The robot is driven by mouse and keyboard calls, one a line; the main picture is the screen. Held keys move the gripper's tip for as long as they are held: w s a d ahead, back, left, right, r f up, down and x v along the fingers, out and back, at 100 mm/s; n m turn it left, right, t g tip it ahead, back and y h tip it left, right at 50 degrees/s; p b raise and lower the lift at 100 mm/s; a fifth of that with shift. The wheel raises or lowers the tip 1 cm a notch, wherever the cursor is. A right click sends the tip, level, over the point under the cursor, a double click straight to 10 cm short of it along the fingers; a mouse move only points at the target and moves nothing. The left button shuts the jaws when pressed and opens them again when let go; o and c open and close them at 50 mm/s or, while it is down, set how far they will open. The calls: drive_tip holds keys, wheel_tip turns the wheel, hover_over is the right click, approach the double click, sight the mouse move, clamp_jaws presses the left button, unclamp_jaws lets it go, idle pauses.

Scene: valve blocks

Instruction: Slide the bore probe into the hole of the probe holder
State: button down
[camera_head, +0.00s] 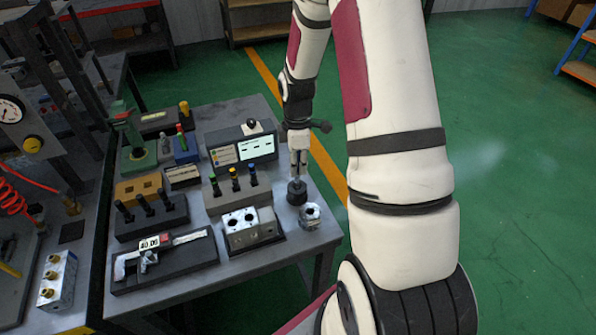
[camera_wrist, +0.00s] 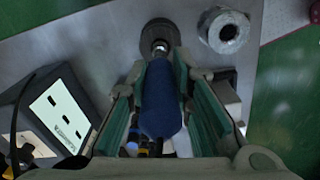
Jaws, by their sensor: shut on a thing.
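The bore probe has a blue handle (camera_wrist: 161,100) and a silver neck that points away from the wrist camera. My gripper (camera_wrist: 163,68) is shut around the blue handle, one finger on each side. In the head view my gripper (camera_head: 298,150) points down over the right part of the bench. The probe holder (camera_head: 297,192) is a small dark round block directly below it; it also shows in the wrist view (camera_wrist: 158,32), with the probe's tip end in front of it. The tip and the hole are hidden, so I cannot tell whether the tip is inside.
A silver hex-shaped part (camera_head: 311,213) stands close to the holder, near the bench edge. A metal valve block (camera_head: 250,228) and a rack of colour-topped plugs (camera_head: 232,195) are to the left. A display unit (camera_head: 240,147) stands behind left. A caliper (camera_head: 165,247) lies front left.

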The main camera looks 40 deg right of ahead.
drive_tip(key=shift+f, duration=1.5)
drive_tip(key=shift+f, duration=0.15)
drive_tip(key=c, duration=1.4)
unclamp_jaws()
drive_tip(key=shift+c, duration=0.2)
